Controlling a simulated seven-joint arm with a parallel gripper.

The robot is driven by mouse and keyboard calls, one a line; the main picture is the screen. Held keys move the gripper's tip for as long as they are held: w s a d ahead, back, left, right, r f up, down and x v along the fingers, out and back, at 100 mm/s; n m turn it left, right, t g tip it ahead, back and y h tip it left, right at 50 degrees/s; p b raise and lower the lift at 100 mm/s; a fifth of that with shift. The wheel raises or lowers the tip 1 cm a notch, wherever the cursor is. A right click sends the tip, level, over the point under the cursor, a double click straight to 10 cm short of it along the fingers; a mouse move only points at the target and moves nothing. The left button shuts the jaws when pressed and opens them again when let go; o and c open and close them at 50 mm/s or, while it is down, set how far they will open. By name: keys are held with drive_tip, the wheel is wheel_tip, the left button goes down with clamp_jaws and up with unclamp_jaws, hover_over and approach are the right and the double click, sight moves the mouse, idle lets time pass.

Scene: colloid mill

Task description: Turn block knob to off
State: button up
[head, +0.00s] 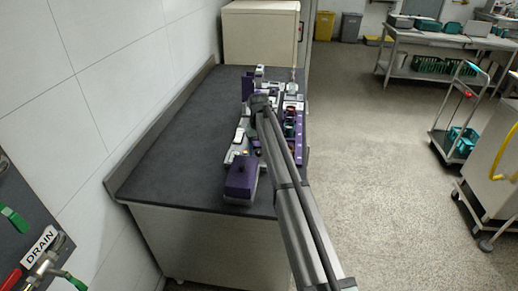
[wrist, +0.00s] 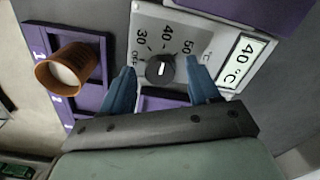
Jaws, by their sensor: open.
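The block knob (wrist: 160,70) is a dark round knob with a white pointer mark, on a light grey panel (wrist: 205,35) with a dial reading OFF, 30, 40 and 50. The white mark runs roughly up and down in the wrist view; which label it points to is hard to tell. My gripper (wrist: 160,82) is open, with one blue finger to the left of the knob and one to the right. Whether the fingers touch it cannot be told. In the head view my gripper (head: 260,103) is over the machine, and the knob is not discernible there.
A label (wrist: 243,60) reading 40 °C is right of the dial. An orange-brown cylinder (wrist: 68,68) stands out from a purple numbered panel at left. The purple and grey machine (head: 241,180) sits on a dark counter (head: 170,150), which is clear to the left.

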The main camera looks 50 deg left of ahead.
drive_tip(key=shift+c, duration=0.3)
drive_tip(key=c, duration=1)
drive_tip(key=n, duration=0.4)
drive_tip(key=shift+n, duration=0.3)
drive_tip(key=n, duration=0.4)
drive_tip(key=shift+n, duration=0.3)
drive_tip(key=n, duration=0.4)
drive_tip(key=shift+n, duration=2.3)
